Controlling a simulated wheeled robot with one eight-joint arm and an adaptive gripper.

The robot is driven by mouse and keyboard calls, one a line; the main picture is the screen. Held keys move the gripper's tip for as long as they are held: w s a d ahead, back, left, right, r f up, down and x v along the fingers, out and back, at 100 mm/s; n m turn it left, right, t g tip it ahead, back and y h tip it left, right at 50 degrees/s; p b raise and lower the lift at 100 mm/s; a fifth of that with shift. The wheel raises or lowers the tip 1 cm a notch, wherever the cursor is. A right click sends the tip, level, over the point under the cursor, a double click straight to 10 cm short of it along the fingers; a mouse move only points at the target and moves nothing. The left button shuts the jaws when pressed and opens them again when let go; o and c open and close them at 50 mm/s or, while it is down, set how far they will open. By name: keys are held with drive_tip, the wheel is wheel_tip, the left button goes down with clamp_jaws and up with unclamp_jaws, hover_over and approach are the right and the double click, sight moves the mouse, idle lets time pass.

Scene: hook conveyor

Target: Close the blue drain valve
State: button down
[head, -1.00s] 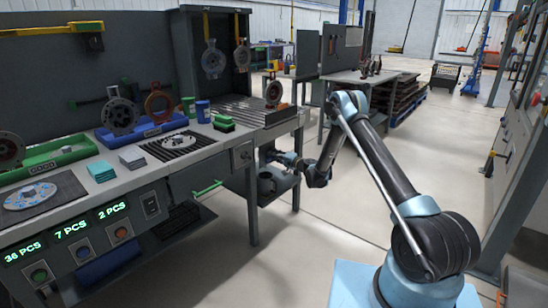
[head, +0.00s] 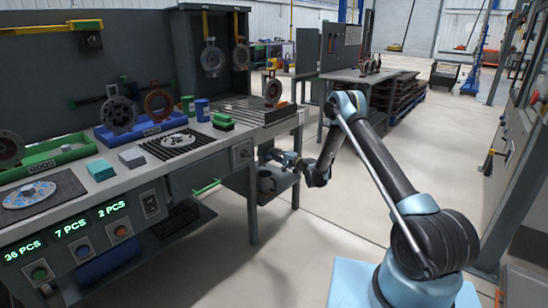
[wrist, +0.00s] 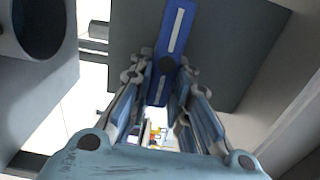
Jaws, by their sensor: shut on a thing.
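The blue valve handle (wrist: 176,40) is a flat blue bar with a white stripe and a dark round pivot. In the wrist view it runs from the top middle down between my fingers, slightly tilted. My gripper (wrist: 166,72) is shut on the handle near the pivot, one finger on each side. In the head view my gripper (head: 268,156) reaches in under the right end of the workbench; the handle is too small and hidden to make out there.
A green bar (head: 207,187) sticks out at the left. The floor (head: 310,255) in front is clear.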

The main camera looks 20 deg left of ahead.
drive_tip(key=c, duration=1.5)
unclamp_jaws()
drive_tip(key=shift+w+d+f, duration=0.15)
drive_tip(key=shift+w+f, duration=0.05)
drive_tip(key=shift+s+r, duration=0.1)
drive_tip(key=v, duration=1.1)
drive_tip(key=shift+s+d, duration=0.2)
drive_tip(key=shift+d, duration=0.15)
